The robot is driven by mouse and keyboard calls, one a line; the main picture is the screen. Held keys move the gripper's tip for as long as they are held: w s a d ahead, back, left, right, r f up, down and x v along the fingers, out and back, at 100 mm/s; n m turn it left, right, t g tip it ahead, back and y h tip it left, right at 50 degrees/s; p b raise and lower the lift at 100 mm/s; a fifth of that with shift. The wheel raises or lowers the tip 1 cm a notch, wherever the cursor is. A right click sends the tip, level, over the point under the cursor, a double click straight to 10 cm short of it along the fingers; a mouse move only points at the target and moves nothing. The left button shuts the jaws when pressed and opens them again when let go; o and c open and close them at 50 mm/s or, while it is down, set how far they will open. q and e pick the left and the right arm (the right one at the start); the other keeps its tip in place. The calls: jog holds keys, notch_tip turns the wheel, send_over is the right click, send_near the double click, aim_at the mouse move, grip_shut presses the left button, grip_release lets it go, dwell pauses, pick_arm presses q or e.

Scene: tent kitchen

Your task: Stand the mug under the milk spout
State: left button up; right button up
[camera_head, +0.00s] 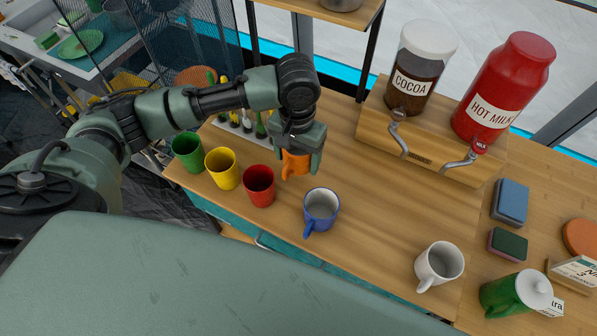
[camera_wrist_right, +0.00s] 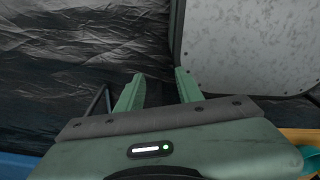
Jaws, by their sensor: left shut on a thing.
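My left gripper (camera_head: 300,160) is shut on an orange mug (camera_head: 294,163), between the red cup and the blue mug. The gripper covers much of the mug, and I cannot tell whether it touches the counter. The red hot milk container (camera_head: 508,85) sits on a wooden stand at the upper right. Its metal milk spout (camera_head: 462,161) with a red tag sticks out from the stand's front, and the counter below it is bare. My right gripper (camera_wrist_right: 158,92) shows in the right wrist view with its fingers apart and nothing between them.
Green (camera_head: 187,152), yellow (camera_head: 223,169) and red (camera_head: 259,186) cups stand left of the gripper. A blue mug (camera_head: 321,210) and a white mug (camera_head: 438,264) stand nearer the front. The cocoa container (camera_head: 418,66) has its spout left of the milk one.

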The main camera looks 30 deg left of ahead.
aim_at(297, 181)
pick_arm(q)
jog(key=shift+a+f, duration=0.1)
jog(key=shift+f, duration=1.5)
notch_tip(297, 181, down, 4)
jog(key=shift+f, duration=0.1)
pick_arm(e)
jog(key=shift+s+a+r, duration=0.15)
jog(key=shift+s+a, duration=0.05)
jog(key=shift+a, duration=0.7)
jog(key=shift+d, duration=0.2)
pick_arm(q)
jog(key=o, duration=1.4)
jog(key=shift+f, duration=0.1)
pick_arm(e)
jog(key=shift+d, duration=0.25)
